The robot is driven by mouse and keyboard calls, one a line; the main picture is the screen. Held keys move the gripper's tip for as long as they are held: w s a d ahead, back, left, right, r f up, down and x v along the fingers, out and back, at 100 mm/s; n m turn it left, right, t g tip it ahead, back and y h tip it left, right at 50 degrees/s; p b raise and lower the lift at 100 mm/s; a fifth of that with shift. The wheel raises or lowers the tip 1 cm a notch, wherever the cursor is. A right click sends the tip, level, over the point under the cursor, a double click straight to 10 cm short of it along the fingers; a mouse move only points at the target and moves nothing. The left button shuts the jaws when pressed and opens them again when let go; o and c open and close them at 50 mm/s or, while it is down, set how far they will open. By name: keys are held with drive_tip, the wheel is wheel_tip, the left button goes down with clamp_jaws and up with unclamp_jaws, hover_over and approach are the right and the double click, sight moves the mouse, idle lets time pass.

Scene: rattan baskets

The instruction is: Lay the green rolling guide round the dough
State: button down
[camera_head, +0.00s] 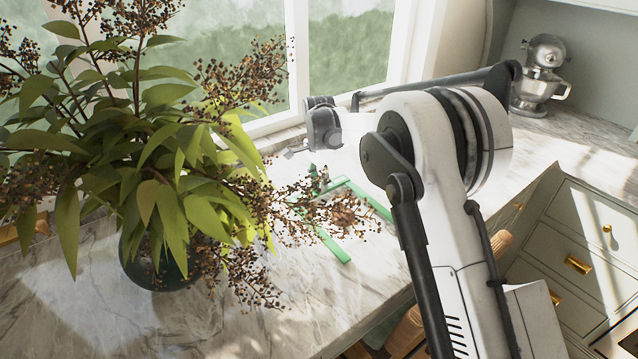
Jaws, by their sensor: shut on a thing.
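The green rolling guide (333,246) is made of straight flat bars joined at corners. It is at the middle of the marble counter, and the plant's sprigs cover part of it. I cannot make out the dough; the sprigs and my arm block much of the area around the guide.
A leafy plant with berry sprigs in a dark round vase (150,268) stands left, its sprigs reaching over the guide. A window (345,50) is behind. A stand mixer (540,80) stands back right. The counter's front edge and drawers (590,245) are right. Bare marble (290,315) lies in front.

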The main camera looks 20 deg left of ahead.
drive_tip(key=shift+f+b, duration=0.4)
drive_tip(key=shift+f, duration=0.1)
drive_tip(key=c, duration=1.6)
unclamp_jaws()
drive_tip(key=shift+o, duration=0.2)
drive_tip(key=shift+r, duration=0.15)
drive_tip(key=shift+r+p, duration=0.6)
drive_tip(key=shift+p, duration=0.15)
wheel_tip(320, 180, up, 12)
drive_tip(key=b, duration=0.1)
drive_tip(key=shift+f, duration=0.1)
